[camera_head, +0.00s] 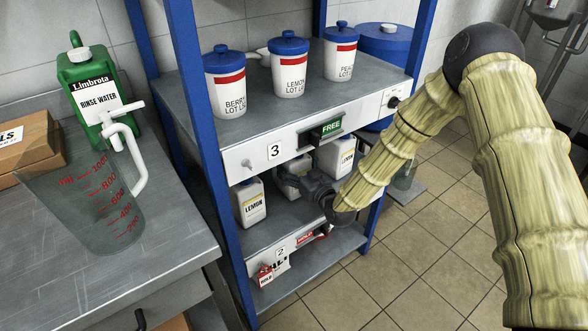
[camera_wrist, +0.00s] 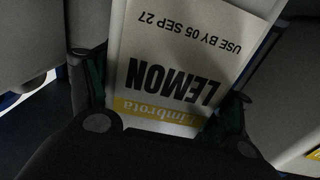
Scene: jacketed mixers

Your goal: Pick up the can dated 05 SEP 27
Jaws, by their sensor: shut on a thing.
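The can dated 05 SEP 27 (camera_wrist: 185,65) fills the middle of the wrist view. Its white label reads LEMON and USE BY 05 SEP 27, upside down, above a yellow brand strip. My gripper (camera_wrist: 160,105) is shut on it, with one finger on each side. In the head view my gripper (camera_head: 312,186) reaches into the shelf bay marked 2 and hides much of the white can (camera_head: 290,178) there. I cannot tell whether the can is clear of the shelf.
A LEMON can (camera_head: 252,207) stands left of my gripper and another white can (camera_head: 336,156) behind to the right. Blue posts (camera_head: 208,130) and the upper shelf (camera_head: 262,96) with lidded jars (camera_head: 289,70) bound the bay.

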